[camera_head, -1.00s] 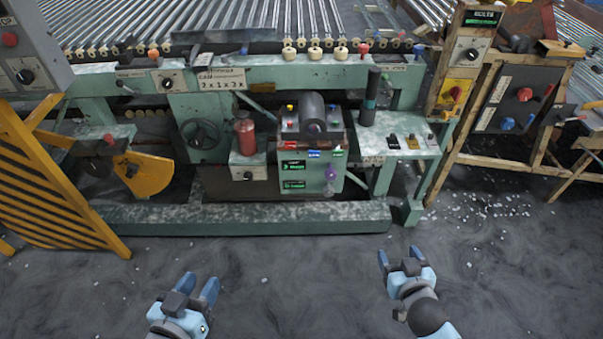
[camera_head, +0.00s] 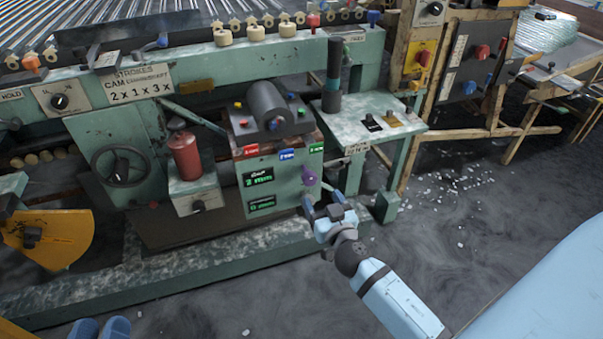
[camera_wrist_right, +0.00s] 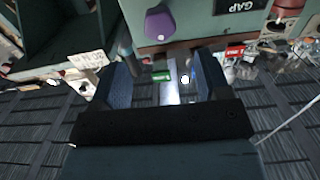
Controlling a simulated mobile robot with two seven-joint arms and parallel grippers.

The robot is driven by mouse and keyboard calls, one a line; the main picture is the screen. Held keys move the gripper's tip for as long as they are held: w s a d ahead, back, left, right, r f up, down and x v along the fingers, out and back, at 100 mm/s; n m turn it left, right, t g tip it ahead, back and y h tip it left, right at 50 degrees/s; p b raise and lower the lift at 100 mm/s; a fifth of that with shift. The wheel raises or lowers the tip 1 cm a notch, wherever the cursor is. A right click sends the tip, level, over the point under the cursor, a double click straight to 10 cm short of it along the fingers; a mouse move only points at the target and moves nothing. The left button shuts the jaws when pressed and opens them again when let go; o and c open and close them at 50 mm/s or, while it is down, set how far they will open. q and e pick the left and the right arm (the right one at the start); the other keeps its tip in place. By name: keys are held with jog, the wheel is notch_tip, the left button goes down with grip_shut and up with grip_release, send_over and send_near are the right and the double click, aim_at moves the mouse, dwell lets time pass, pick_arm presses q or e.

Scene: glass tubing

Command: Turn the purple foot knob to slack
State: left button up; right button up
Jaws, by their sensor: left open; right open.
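The purple knob (camera_head: 308,178) sits low on the right of the front panel of a green control box (camera_head: 285,195). It also shows at the top of the right wrist view (camera_wrist_right: 158,22). My right gripper (camera_head: 322,206) is open and empty, just below and slightly right of the knob, apparently not touching it. In the right wrist view its two blue fingers (camera_wrist_right: 163,78) are apart, with the knob beyond them. My left gripper (camera_head: 101,328) is open at the bottom left edge, far from the knob; only its fingertips show.
Beside the knob are green displays, one reading GAP 2 mm (camera_head: 258,177). Red, blue and green tags (camera_head: 287,154) line the box's upper edge. A red cylinder (camera_head: 184,155) stands left. A low green beam (camera_head: 170,266) crosses in front. The floor at the right has white bits.

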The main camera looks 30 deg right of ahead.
aim_at(307, 173)
jog(key=x, duration=1.1)
jog(key=shift+w, duration=0.15)
jog(key=c, duration=0.9)
